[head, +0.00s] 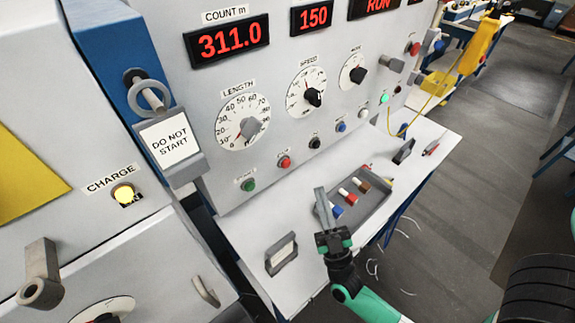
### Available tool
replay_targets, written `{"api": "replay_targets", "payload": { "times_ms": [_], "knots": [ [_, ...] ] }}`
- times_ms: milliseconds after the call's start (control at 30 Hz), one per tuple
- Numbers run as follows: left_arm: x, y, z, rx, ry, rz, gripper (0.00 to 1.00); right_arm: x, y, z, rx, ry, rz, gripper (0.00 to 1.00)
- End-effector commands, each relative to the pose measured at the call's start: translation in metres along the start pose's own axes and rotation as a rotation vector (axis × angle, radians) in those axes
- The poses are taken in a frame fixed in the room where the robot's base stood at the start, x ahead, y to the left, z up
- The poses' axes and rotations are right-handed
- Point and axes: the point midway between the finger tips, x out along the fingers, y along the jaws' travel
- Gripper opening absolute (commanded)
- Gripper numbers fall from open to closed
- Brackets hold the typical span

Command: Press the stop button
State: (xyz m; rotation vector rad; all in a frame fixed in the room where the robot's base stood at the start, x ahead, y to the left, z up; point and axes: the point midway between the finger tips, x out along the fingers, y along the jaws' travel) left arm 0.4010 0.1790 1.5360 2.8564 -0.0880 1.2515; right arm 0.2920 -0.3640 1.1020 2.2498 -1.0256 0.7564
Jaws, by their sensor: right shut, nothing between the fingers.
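The red button (284,162) sits on the grey panel below the dials, with a small label above it too small to read surely. A green button (248,185) is to its lower left and a black button (315,142) to its upper right. My right gripper (321,194) is shut and empty. Its fingers point up the picture, over the shelf, below and right of the red button and apart from it. My left gripper is not in view.
A grey tray (376,203) with several coloured pieces lies beside my right gripper on the white shelf (245,232). A small grey holder (282,253) stands to the left. A "DO NOT START" sign (170,142) hangs left of the panel. Another red knob (413,48) is at upper right.

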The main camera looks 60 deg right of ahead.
Motion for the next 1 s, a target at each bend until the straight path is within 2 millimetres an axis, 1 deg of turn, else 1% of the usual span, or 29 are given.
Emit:
{"api": "replay_targets", "payload": {
  "times_ms": [400, 567, 733, 1000],
  "knots": [
    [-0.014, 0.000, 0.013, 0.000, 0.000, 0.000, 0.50, 0.039, -0.030, 0.031, 0.000, 0.002, 0.001, 0.00],
    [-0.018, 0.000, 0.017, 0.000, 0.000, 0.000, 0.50, 0.051, -0.038, 0.039, 0.000, 0.001, 0.001, 0.00],
    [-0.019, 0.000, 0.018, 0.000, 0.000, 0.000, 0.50, 0.056, -0.041, 0.041, 0.000, 0.001, 0.001, 0.00],
    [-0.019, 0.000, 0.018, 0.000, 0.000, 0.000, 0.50, 0.056, -0.041, 0.041, 0.000, 0.000, 0.000, 0.00]
  ]
}}
